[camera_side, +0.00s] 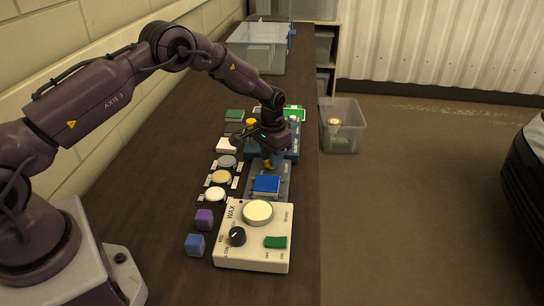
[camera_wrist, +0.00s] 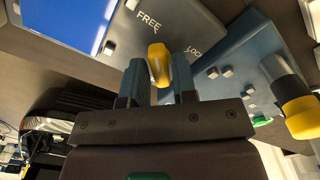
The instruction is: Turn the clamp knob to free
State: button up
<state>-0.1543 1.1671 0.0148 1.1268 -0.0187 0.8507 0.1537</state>
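The clamp knob (camera_wrist: 158,62) is a yellow, narrow-topped knob on a grey plate (camera_wrist: 215,38) marked FREE and LOCK. In the wrist view it sits between the two words; which one it points at is unclear. My gripper (camera_wrist: 160,75) has its two dark blue fingers on either side of the knob, and they look close against it. In the side view my gripper (camera_side: 273,156) reaches down to the knob (camera_side: 268,164), just behind a blue square pad (camera_side: 266,184) on the same plate. The fingers partly hide the knob there.
A white WAX box (camera_side: 226,250) with dials stands at the front. A blue box (camera_wrist: 235,75) with a yellow-tipped lever (camera_wrist: 301,110) is close beside the plate. Several round tins and small blocks line the left. A clear bin (camera_side: 354,139) is right of the bench.

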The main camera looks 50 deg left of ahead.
jog(key=shift+o, duration=1.1)
notch_tip(320, 180, up, 13)
jog(key=shift+f, duration=0.15)
jog(key=s+d+r+t, duration=0.2)
jog(key=s+r, duration=0.4)
jog(key=s, duration=0.5)
jog(key=s+d+r+t, duration=0.1)
jog(key=s+d+r, duration=0.2)
jog(key=s+r, duration=0.3)
jog(key=s+d+r+t, duration=0.2)
jog(key=s+r, duration=0.5)
jog(key=s, duration=0.8)
jog(key=shift+s+d+t, duration=0.3)
jog(key=shift+d, duration=0.45)
